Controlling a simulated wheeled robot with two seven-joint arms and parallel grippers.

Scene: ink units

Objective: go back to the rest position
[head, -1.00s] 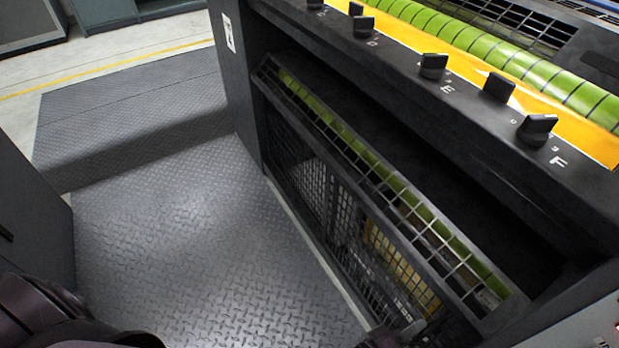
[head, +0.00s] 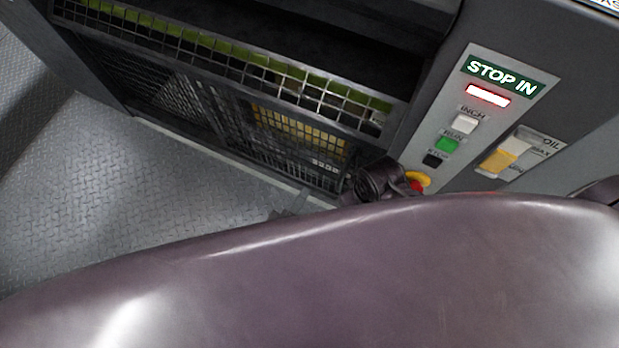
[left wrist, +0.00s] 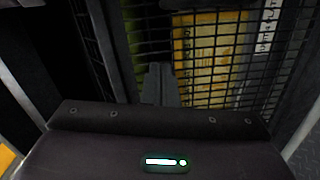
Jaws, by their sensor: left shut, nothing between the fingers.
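My left gripper (head: 290,205) shows small in the head view, low in front of the machine's mesh guard (head: 290,140) and partly hidden behind my own arm. In the left wrist view its two grey fingers (left wrist: 160,84) are together with nothing between them. They point towards the dark mesh, with a yellow panel (left wrist: 205,60) behind it. I cannot tell the gap between fingertips and mesh. A large part of my arm fills the bottom of the head view. My right gripper is not in view.
Right of the guard is a control panel (head: 443,120) with a "STOP IN" sign, a lit red lamp (head: 488,95), a green RUN button (head: 447,144) and a red-and-yellow button (head: 418,182) beside my arm. Bare tread-plate floor (head: 60,200) lies left.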

